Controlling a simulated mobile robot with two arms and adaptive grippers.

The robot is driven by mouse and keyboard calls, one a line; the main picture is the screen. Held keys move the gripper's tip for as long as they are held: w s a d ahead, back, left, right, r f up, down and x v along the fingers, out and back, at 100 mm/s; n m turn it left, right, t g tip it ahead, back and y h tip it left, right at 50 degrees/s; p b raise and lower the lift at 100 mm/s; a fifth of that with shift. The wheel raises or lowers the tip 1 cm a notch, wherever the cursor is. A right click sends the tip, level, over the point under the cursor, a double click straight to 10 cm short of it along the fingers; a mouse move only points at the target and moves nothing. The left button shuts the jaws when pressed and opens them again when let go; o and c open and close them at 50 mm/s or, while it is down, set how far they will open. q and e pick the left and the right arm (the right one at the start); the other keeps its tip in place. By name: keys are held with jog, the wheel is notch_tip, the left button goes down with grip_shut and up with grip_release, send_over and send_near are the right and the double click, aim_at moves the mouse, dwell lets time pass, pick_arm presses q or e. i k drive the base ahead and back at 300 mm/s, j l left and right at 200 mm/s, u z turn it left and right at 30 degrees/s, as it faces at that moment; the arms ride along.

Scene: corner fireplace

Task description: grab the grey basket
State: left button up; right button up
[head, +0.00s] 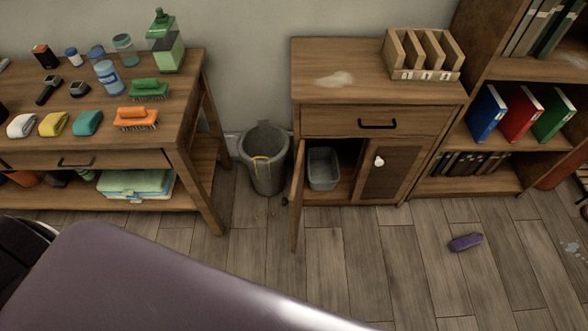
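A small grey basket (323,169) stands inside the left half of a wooden cabinet (306,119). The left cabinet door (297,191) is open and swung out toward me, so the basket shows through the opening. The basket looks empty, though its inside is partly shaded. Neither of my grippers shows in the head view.
A grey bucket (265,170) with a yellow handle stands left of the open door. A wooden table (187,101) with brushes, cloths and bottles is at left. A bookshelf (488,182) is at right. A purple object (466,242) lies on otherwise fairly clear floor (400,262).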

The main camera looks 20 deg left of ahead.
aim_at(322, 167)
jog(key=j+z, duration=0.35)
jog(key=j, duration=1.25)
jog(key=i+j, duration=0.1)
jog(key=i, duration=0.35)
